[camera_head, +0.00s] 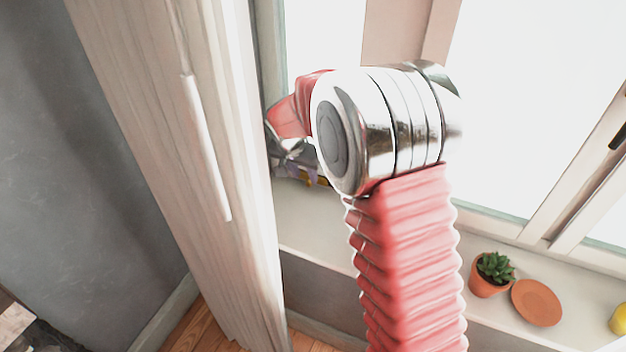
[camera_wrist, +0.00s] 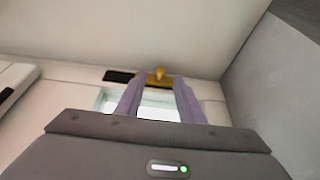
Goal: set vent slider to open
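In the wrist view, the vent slider (camera_wrist: 159,74) is a small brass plate with a knob, set high on the pale window frame. A dark slot (camera_wrist: 118,76) shows to the left of the plate. My gripper (camera_wrist: 158,84) has two purple fingers standing apart, with a gap between them. The knob shows between and just beyond the fingertips. I cannot tell whether the fingers touch the plate. In the head view, my gripper is mostly hidden behind my arm, and I cannot make out the slider there.
A pale wooden panel (camera_head: 160,150) stands left of my arm. The windowsill (camera_head: 312,225) holds a potted succulent (camera_head: 490,274), a terracotta saucer (camera_head: 537,302) and a yellow object (camera_head: 619,320) at right. In the wrist view, a grey wall (camera_wrist: 275,75) rises close on the right.

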